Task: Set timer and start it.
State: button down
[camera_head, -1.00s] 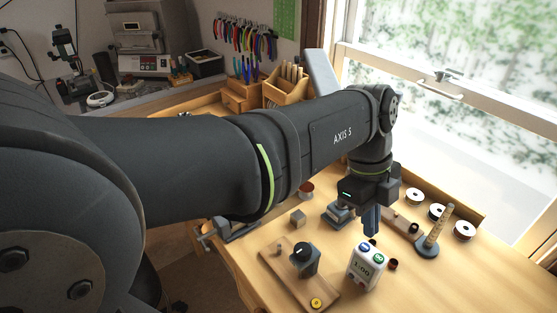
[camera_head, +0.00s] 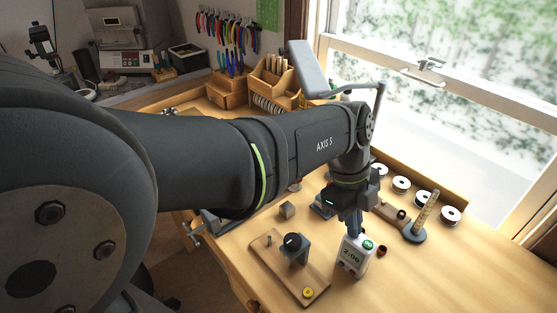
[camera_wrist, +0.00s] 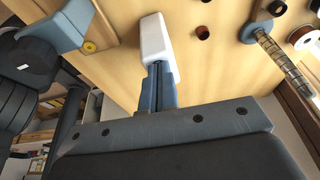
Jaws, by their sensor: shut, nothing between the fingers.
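The timer (camera_head: 350,262) is a small white box standing on the wooden bench, with a display that reads 2:00. A green round button (camera_head: 368,245) shows on its top right. My gripper (camera_head: 354,234) is shut and empty, pointing down with its tips at the left part of the timer's top. The fingers hide that part, and I cannot tell whether they press or only hover. In the wrist view the timer's white body (camera_wrist: 155,38) lies just beyond the shut blue-grey fingers (camera_wrist: 158,72). Its display does not show there.
A wooden board (camera_head: 275,262) with a dark knob block (camera_head: 296,247) and a yellow button (camera_head: 308,292) lies left of the timer. A small dark red cup (camera_head: 382,250) is close on its right. A post on a round base (camera_head: 415,234) and several spools stand further right.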

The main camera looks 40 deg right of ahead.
jog(key=shift+a+f, duration=0.3)
jog(key=shift+f, duration=0.35)
jog(key=shift+d+r, duration=0.15)
jog(key=shift+r, duration=0.45)
jog(key=s+v, duration=0.1)
jog(key=v, duration=1.3)
jog(key=shift+d+r, duration=0.15)
jog(key=shift+d, duration=0.1)
jog(key=shift+a+r, duration=0.1)
jog(key=shift+r, duration=0.2)
jog(key=shift+s, duration=0.1)
